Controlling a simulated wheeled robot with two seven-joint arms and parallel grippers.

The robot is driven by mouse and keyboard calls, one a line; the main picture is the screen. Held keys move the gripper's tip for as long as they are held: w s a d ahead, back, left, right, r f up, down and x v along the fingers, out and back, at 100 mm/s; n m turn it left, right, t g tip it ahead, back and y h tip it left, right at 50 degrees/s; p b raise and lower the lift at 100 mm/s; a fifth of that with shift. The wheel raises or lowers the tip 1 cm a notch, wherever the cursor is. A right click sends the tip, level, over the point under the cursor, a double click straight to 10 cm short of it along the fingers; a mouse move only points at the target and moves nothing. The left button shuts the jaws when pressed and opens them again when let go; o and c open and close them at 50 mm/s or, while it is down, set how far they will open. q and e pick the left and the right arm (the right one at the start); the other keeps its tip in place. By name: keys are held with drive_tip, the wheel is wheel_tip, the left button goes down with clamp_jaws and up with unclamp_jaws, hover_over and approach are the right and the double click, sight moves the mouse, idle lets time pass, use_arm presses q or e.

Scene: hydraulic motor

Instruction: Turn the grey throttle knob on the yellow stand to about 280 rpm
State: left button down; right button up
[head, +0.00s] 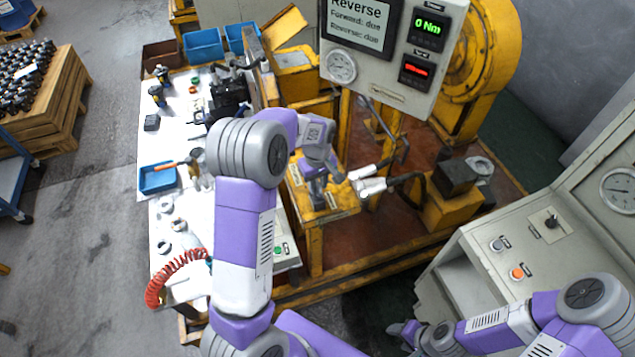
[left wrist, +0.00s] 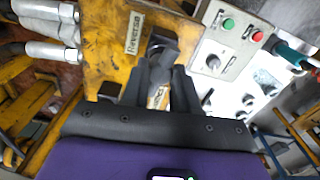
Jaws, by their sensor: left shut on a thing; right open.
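My left gripper (head: 318,190) points down at the yellow stand (head: 325,215) in the head view. In the left wrist view its fingers (left wrist: 160,88) are closed around a dark grey handle (left wrist: 163,45) beside a "Reverse" label (left wrist: 133,33); the fingers hide much of it. A round grey knob (left wrist: 212,62) sits on the pale control box (left wrist: 228,50) to the right, apart from the fingers. It cannot be made out in the head view. My right gripper (head: 400,335) is open and empty at the bottom of the head view.
The display panel (head: 392,50) reads "Reverse", with "Forward: due", "Reverse: due" and a green 0 Nm; the red readout shows no legible number. Metal hose couplings (head: 370,185) lie right of my left gripper.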

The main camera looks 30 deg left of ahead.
sight(318, 185)
use_arm(q)
drive_tip(key=n+p, duration=0.1)
drive_tip(key=n, duration=0.5)
idle(0.6)
drive_tip(key=c, duration=0.9)
unclamp_jaws()
drive_tip(key=shift+o, duration=0.2)
drive_tip(key=shift+r, duration=0.1)
wheel_tip(318, 185, up, 7)
drive_tip(key=shift+r+p, duration=0.2)
drive_tip(key=shift+p, duration=0.25)
